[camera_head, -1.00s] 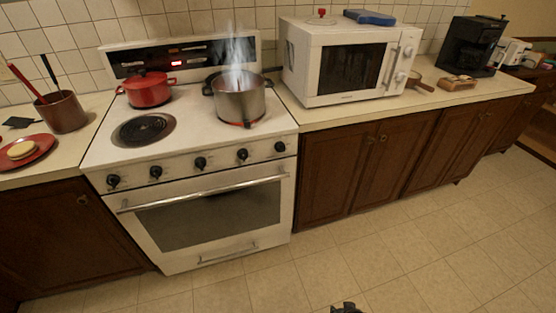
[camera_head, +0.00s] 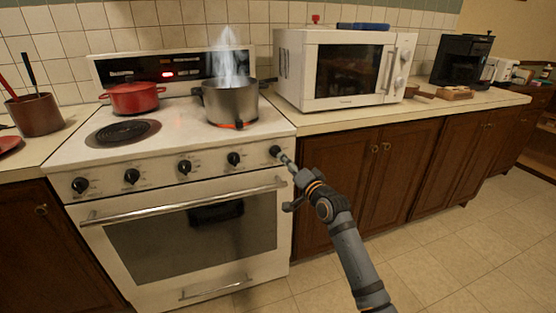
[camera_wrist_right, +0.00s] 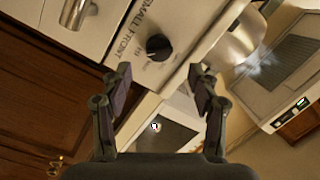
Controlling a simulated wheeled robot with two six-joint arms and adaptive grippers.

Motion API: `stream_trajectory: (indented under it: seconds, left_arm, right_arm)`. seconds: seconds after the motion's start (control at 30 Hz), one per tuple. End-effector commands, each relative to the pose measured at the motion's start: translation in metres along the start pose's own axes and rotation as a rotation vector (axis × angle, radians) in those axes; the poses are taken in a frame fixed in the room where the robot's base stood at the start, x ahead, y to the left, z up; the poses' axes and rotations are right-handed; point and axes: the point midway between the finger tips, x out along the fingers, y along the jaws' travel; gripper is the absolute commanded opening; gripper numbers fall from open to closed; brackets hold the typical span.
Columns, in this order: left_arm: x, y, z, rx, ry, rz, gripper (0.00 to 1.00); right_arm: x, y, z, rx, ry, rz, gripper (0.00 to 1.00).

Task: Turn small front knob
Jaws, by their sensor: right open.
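The stove's front panel has a row of black knobs. The rightmost knob (camera_head: 274,151) is beside the tip of my right gripper (camera_head: 284,159) in the head view. In the right wrist view, a black knob (camera_wrist_right: 158,46) sits beside the printed words "SMALL FRONT". My right gripper (camera_wrist_right: 163,78) is open and empty there, with its two fingers spread on either side of the line to the knob. The knob lies just beyond the fingertips, and I see no contact. My left gripper is not in view.
A steaming steel pot (camera_head: 230,102) stands on the stove above the panel, with a red pot (camera_head: 133,98) behind left. The oven handle (camera_head: 185,202) runs below the knobs. A microwave (camera_head: 346,66) stands on the counter to the right. The floor in front is clear.

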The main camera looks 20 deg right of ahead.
Motion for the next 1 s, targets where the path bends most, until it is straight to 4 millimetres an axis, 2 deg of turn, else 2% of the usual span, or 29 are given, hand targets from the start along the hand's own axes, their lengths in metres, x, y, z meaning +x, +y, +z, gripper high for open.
stream_trajectory:
  seconds: [0.1,0.3,0.47,0.7,1.0]
  left_arm:
    - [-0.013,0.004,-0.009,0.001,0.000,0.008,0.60]
    - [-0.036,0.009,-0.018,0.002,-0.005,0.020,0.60]
    - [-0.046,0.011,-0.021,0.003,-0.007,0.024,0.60]
    - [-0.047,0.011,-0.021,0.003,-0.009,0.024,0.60]
    - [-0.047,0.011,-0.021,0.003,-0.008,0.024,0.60]
  right_arm:
    - [0.027,0.002,0.002,0.003,0.000,-0.001,0.61]
    - [0.060,0.002,0.001,0.000,0.000,0.000,0.61]
    - [0.070,0.002,0.001,-0.001,-0.001,0.001,0.61]
    - [0.071,0.001,0.001,-0.002,-0.001,0.001,0.61]
    - [0.071,0.002,0.001,-0.002,-0.001,0.002,0.20]
